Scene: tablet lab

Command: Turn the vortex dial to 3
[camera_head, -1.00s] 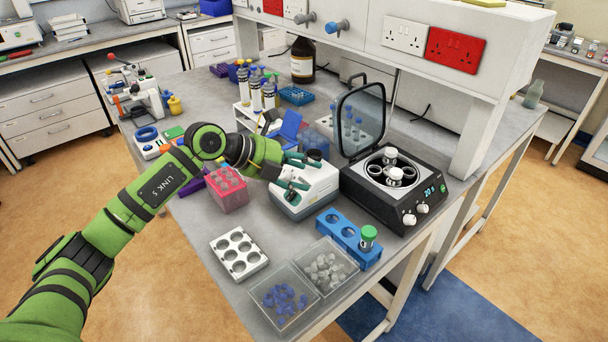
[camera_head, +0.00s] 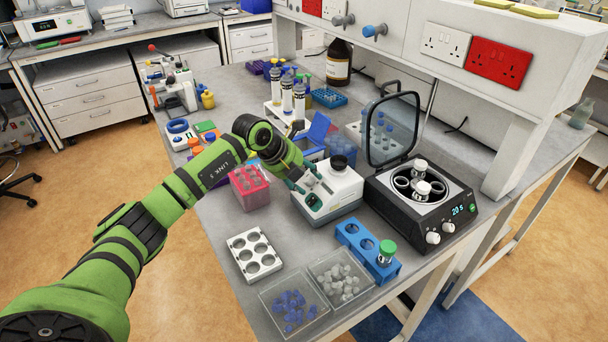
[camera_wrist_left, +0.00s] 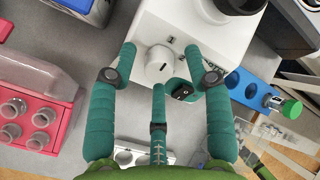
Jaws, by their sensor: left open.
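The vortex mixer (camera_head: 340,196) is a white box with a black cup on top, standing mid-bench. Its dial (camera_wrist_left: 160,65) is a round white knob with a dark mark on the front face, seen in the left wrist view. My left gripper (camera_head: 307,182) is open at the mixer's front. In the left wrist view its teal fingers (camera_wrist_left: 166,72) lie left, right and below the dial, with the dial between them; I cannot tell whether they touch it. A small black part with a white mark (camera_wrist_left: 183,92) shows beside the lower finger.
A pink tube rack (camera_head: 248,188) stands left of the mixer. An open-lidded centrifuge (camera_head: 447,229) is on its right. A blue rack with a green-capped tube (camera_head: 352,237), a white well block (camera_head: 250,270) and clear trays (camera_head: 318,318) are in front.

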